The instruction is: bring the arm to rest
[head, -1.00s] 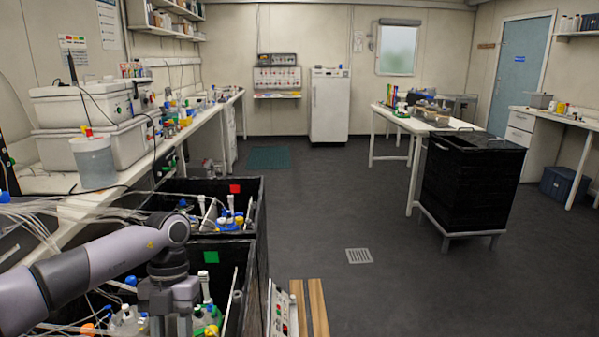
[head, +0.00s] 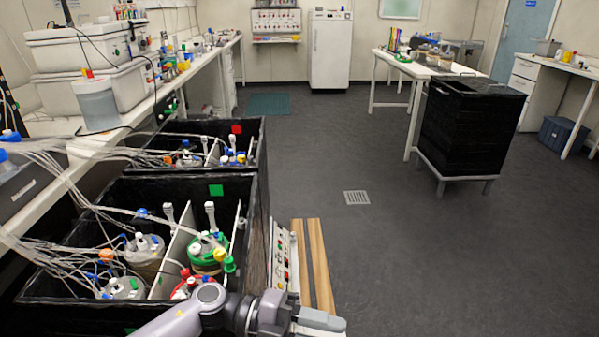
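My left arm (head: 190,315) comes in at the bottom edge, in front of the near black box (head: 95,204). Its gripper (head: 322,320) points to the right, low in the picture, beside the box and near the floor panel with buttons. The fingers show as a pale grey shape partly cut by the bottom edge, so I cannot tell whether they are open or shut. I see nothing held in them. My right gripper is out of view.
Open floor (head: 430,260) lies further right.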

